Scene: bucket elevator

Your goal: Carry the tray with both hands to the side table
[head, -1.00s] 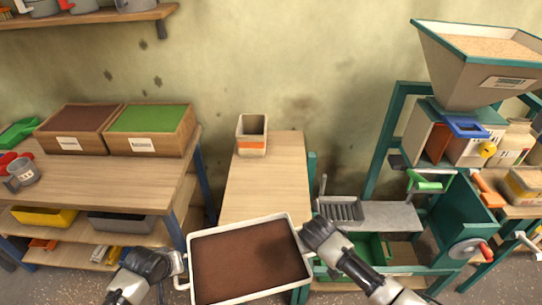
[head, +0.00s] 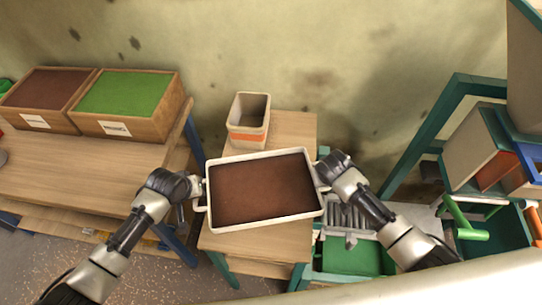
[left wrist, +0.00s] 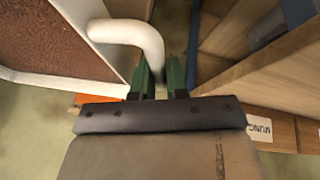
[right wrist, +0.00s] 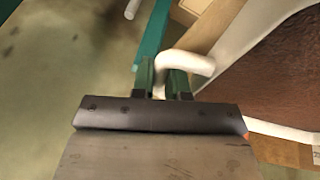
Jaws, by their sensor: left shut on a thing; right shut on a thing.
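The white-rimmed tray (head: 262,221) holds a flat layer of brown material. It is over the small wooden side table (head: 293,128), tilted slightly in the picture; I cannot tell whether it touches the tabletop. My left gripper (head: 196,190) is shut on the tray's left handle, and the white handle also shows between the green fingers in the left wrist view (left wrist: 150,40). My right gripper (head: 322,177) is shut on the right handle, which shows in the right wrist view (right wrist: 190,62). The tray hides the middle of the side table.
A beige pot with an orange band (head: 248,118) stands on the side table just behind the tray. A workbench (head: 90,160) with brown-filled (head: 42,92) and green-filled (head: 125,98) boxes is at left. A teal-framed machine (head: 440,130) stands at right, close to my right arm.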

